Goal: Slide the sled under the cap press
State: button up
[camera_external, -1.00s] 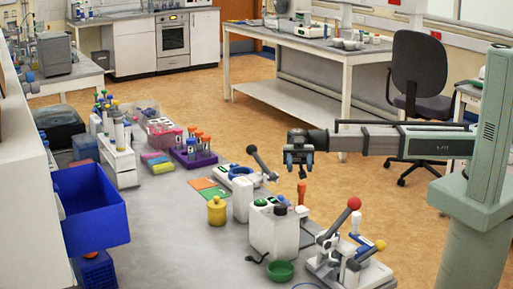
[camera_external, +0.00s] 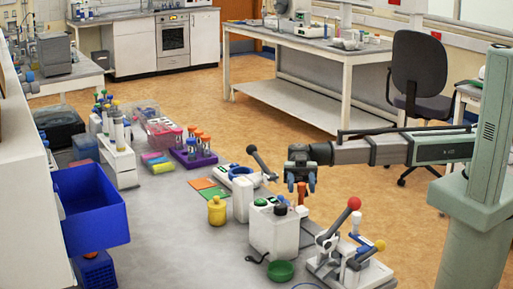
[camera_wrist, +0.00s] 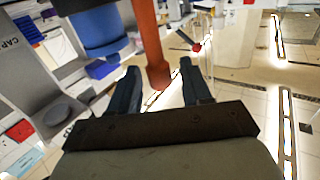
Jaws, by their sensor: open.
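My gripper (camera_external: 300,187) hangs open behind the white box-shaped unit, close to an upright orange post (camera_external: 301,196). In the wrist view, my two dark fingers (camera_wrist: 160,80) are apart, and the orange post (camera_wrist: 149,40) shows between and beyond their tips; I cannot tell if they touch. A grey-white device marked "CAP" (camera_wrist: 35,75), seemingly the cap press, fills the left of the wrist view, beside a blue cylinder (camera_wrist: 97,28). I cannot make out the sled for certain.
A lever device with red and yellow balls (camera_external: 350,262) stands at the front right. A green bowl (camera_external: 280,270), a yellow jar (camera_external: 217,211) and a black-knobbed lever (camera_external: 262,162) are nearby. The grey bench (camera_external: 185,250) is clear at front left.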

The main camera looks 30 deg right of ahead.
jog(key=shift+s+a, duration=0.25)
jog(key=shift+s, duration=0.1)
grip_shut()
dwell(0.3)
